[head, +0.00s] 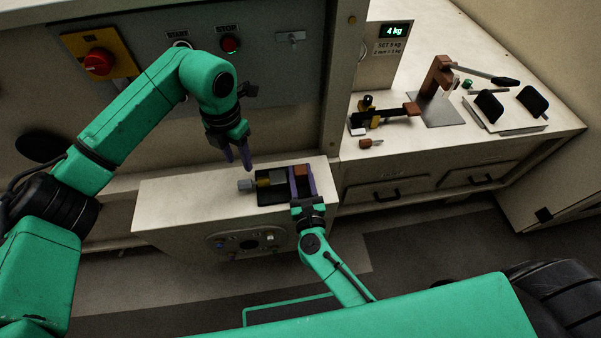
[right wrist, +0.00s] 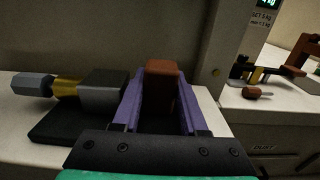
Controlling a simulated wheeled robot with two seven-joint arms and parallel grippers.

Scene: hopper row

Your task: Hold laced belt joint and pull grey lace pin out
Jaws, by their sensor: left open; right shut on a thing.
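A small assembly sits on the white ledge: a black base (head: 272,199), a dark grey block (head: 277,178), a brass-yellow collar (right wrist: 66,88) and a grey hexagonal end (head: 245,185) pointing left. The grey end, probably the lace pin, also shows in the right wrist view (right wrist: 33,85). My right gripper (head: 301,169) is shut on a red-brown block (right wrist: 161,78) at the assembly's right end. I cannot tell which part is the belt joint. My left gripper (head: 240,161) is open and empty, above and slightly left of the assembly, fingers down.
A panel with a red knob (head: 98,62) and switches stands behind the ledge (head: 170,205). An upright post (head: 338,70) separates it from the right bench, which holds a lever tool (head: 437,78), black pads (head: 489,107) and a small brown-handled tool (head: 366,143). The ledge's left part is clear.

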